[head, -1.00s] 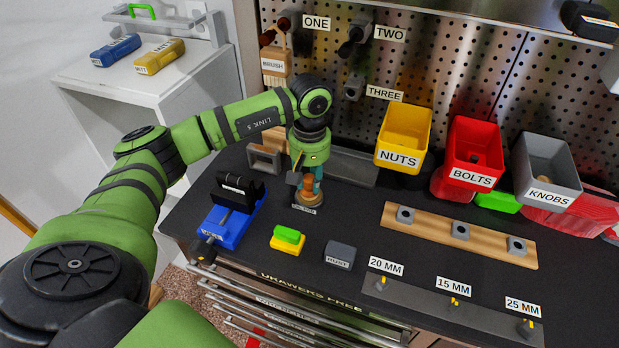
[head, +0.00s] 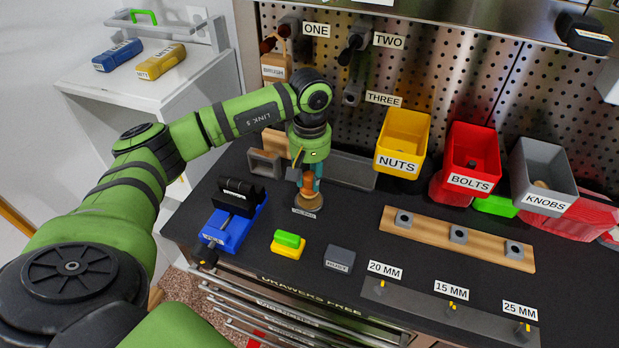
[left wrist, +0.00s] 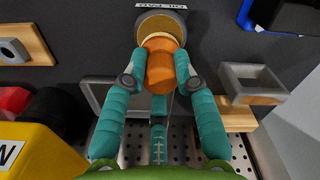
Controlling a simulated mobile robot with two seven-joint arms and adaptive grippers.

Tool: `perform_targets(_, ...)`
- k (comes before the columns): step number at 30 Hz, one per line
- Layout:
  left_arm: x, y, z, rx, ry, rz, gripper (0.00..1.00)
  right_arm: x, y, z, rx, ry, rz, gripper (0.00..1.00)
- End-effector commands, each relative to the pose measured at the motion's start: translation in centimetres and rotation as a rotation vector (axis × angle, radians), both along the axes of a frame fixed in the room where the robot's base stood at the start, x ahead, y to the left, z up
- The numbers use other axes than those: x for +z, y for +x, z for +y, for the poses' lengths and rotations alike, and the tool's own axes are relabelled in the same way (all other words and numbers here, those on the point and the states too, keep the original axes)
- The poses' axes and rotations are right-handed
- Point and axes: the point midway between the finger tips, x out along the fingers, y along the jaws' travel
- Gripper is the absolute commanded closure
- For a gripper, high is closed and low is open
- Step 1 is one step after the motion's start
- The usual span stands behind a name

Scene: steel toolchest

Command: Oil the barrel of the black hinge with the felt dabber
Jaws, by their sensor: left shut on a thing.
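The black hinge (head: 240,190) sits at the blue vise (head: 228,224) on the left of the bench. My left gripper (head: 308,182) is to the right of it, pointing down, with its teal fingers closed on the orange handle of the felt dabber (left wrist: 160,64). The dabber stands at the labelled oil container (head: 308,204); in the left wrist view a round tan disc (left wrist: 162,28) shows at the handle's far end. Whether the dabber's tip touches the container cannot be told. My right gripper is out of view.
A green and yellow block (head: 289,244) and a grey labelled block (head: 339,259) lie in front. A wooden strip (head: 458,238) with several nuts lies to the right. Yellow (head: 402,140), red (head: 470,160) and grey bins stand behind. The bench between vise and container is clear.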

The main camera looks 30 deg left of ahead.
Motion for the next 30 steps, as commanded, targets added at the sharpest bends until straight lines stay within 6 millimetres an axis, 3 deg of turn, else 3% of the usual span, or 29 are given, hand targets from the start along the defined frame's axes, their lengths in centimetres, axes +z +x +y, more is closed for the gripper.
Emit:
perform_targets(15, 4.4, 0.0, 0.0, 0.001, 0.001, -0.002, 0.97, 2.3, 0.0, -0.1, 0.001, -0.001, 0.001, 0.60)
perform_targets(30, 4.5, 0.0, 0.0, 0.001, 0.000, -0.001, 0.97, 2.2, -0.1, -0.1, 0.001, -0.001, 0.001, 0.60)
